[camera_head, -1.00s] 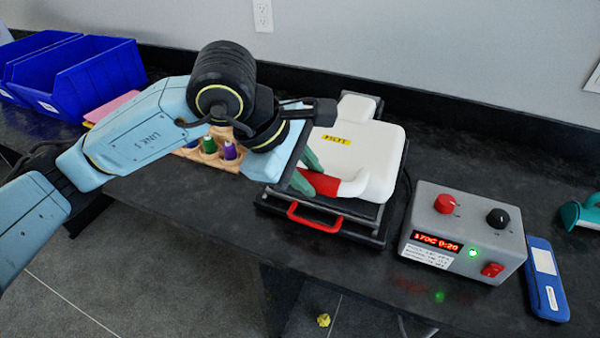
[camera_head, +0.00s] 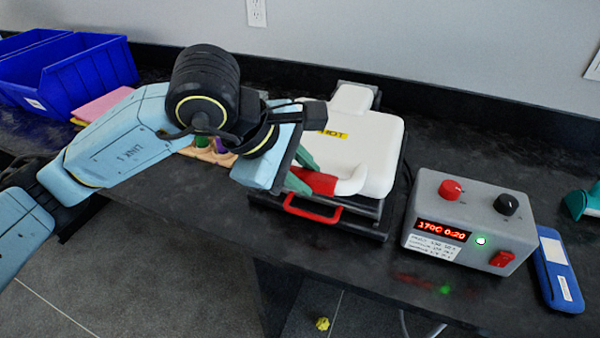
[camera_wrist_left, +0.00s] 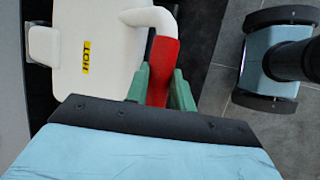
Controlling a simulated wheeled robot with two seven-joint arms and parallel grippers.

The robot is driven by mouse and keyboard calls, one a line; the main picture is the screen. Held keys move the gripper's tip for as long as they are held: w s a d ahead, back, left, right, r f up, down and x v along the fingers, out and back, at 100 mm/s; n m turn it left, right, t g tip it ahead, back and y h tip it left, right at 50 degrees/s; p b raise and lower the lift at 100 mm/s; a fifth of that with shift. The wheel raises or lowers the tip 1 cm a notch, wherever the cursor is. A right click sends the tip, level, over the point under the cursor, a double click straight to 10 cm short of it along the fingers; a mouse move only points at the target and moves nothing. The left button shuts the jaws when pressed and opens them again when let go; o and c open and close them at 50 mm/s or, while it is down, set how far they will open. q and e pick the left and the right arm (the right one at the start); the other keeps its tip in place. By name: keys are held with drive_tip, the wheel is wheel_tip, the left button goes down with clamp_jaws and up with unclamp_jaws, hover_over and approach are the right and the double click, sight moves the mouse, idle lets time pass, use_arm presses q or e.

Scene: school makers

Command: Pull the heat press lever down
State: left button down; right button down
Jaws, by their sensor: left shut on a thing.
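The heat press (camera_head: 372,150) is white with a yellow HOT label and stands on a dark base on the bench. Its lever (camera_head: 350,184) is a white bent arm with a red grip at the front of the press. My left gripper (camera_head: 304,178) has green fingers and is shut on the red grip. In the left wrist view the red grip (camera_wrist_left: 162,72) lies between the two green fingers, and the white press top (camera_wrist_left: 95,50) is beside it. A red tray handle (camera_head: 313,212) sticks out below the lever. My right gripper is not in view.
A grey control box (camera_head: 467,222) with a lit display stands right of the press, with a blue device (camera_head: 556,268) beside it. A yellow scrap (camera_head: 322,324) lies on the floor.

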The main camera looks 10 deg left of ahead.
use_arm(q)
drive_tip(key=shift+s+f, duration=0.15)
drive_tip(key=shift+f, duration=0.3)
drive_tip(key=c, duration=1.2)
unclamp_jaws()
drive_tip(key=shift+r, duration=0.1)
drive_tip(key=shift+a+r, duration=0.25)
drive_tip(key=shift+r, duration=0.3)
drive_tip(key=p+v, duration=0.2)
drive_tip(key=v, duration=1)
drive_tip(key=shift+r, duration=0.1)
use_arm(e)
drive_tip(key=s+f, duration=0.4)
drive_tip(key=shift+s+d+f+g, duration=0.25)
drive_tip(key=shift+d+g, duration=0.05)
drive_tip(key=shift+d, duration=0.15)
